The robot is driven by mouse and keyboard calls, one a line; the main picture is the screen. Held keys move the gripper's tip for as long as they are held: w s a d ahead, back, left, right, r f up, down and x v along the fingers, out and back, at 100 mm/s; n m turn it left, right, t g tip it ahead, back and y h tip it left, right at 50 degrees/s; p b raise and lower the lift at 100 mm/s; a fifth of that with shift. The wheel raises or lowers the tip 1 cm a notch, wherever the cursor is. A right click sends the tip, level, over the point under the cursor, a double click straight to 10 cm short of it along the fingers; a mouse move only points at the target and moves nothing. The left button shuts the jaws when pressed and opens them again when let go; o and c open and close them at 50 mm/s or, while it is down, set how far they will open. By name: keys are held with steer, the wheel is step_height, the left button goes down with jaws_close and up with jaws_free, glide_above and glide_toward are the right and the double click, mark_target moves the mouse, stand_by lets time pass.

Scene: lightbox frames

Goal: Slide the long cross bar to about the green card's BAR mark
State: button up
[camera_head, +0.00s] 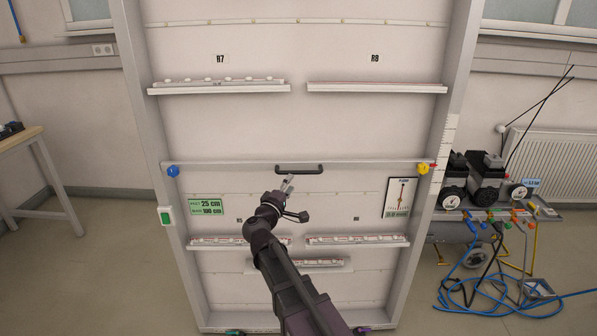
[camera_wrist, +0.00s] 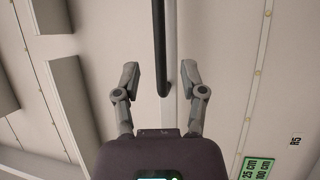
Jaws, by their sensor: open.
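The long cross bar (camera_head: 240,166) runs level across the white frame, with a black handle (camera_head: 299,169) at its middle. A blue knob (camera_head: 173,171) is at its left end and a yellow knob (camera_head: 423,169) at its right end. The green card (camera_head: 206,207) below the bar's left part reads 25 cm and, on its BAR line, 100 cm. My gripper (camera_head: 288,184) is open just below the handle. In the wrist view the black handle (camera_wrist: 159,45) shows between the spread fingers (camera_wrist: 160,78); contact is not visible.
A white scale (camera_head: 448,140) is on the right upright, with a red pointer near the yellow knob. A dial panel (camera_head: 401,198) hangs lower right. Shelves hold strips above (camera_head: 220,90) and below the bar. A cart with pumps and blue hoses (camera_head: 485,205) stands right.

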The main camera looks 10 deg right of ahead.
mark_target(298, 172)
steer(key=shift+p+x, duration=0.45)
steer(key=shift+x, duration=2.9)
steer(key=shift+s, duration=0.1)
jaws_close()
